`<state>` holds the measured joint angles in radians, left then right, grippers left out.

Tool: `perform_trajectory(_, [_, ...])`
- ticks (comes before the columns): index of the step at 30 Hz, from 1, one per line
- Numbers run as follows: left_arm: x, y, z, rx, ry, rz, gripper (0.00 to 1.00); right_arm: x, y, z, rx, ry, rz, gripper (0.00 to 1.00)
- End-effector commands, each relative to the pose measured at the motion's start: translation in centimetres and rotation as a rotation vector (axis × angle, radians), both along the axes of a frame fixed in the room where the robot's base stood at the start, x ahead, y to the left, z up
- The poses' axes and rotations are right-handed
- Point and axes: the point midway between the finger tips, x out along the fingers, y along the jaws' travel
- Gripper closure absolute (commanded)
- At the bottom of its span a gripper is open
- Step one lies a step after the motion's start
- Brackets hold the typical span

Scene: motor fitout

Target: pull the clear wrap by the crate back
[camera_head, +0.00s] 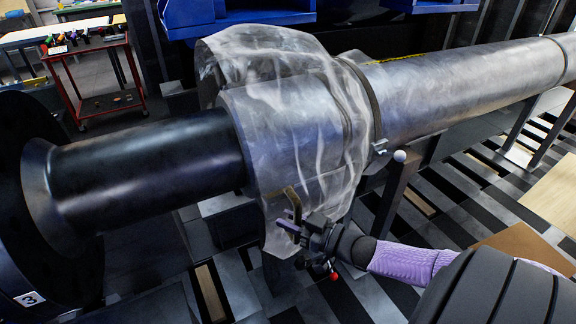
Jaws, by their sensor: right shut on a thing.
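The clear wrap (301,122) is a crinkled, see-through sheet around a large horizontal cylinder. It covers the joint between a dark narrower section (145,160) on the left and a grey metal section (470,85) on the right. Its lower edge hangs down in front. My right gripper (291,215) comes in from the lower right and is shut on the wrap's lower edge, below the cylinder. My left gripper is not in view. No crate can be made out for sure.
A metal band with a clasp (379,146) circles the cylinder at the wrap's right edge. A stand post (392,195) with a white knob is just below it. Blue bins (240,14) are behind. A red cart (97,75) stands at the upper left.

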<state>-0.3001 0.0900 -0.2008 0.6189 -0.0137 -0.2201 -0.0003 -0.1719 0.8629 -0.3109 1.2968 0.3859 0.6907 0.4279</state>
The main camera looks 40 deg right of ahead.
Motion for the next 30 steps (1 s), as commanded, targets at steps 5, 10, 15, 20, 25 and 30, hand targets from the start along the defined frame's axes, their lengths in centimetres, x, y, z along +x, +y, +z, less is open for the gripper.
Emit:
perform_trajectory(5, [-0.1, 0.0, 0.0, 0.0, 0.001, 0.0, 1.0, 0.0, 0.0, -0.1, -0.001, 0.004, -0.001, 0.59])
perform_trajectory(10, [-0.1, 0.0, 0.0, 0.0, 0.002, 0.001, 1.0, -0.1, 0.0, -0.1, -0.001, 0.002, 0.0, 0.59])
perform_trajectory(15, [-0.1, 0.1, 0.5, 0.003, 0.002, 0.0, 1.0, -1.7, -0.5, 0.0, -0.001, 0.005, -0.001, 0.59])
perform_trajectory(20, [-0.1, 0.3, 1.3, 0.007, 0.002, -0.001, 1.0, -4.9, -1.5, 0.0, -0.001, 0.008, -0.001, 0.59])
perform_trajectory(25, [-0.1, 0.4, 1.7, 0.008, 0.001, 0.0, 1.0, -8.0, -2.5, 0.0, -0.002, 0.007, -0.001, 0.59])
perform_trajectory(30, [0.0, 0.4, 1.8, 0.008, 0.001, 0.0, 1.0, -9.5, -3.0, -0.1, -0.002, 0.005, -0.001, 0.59])
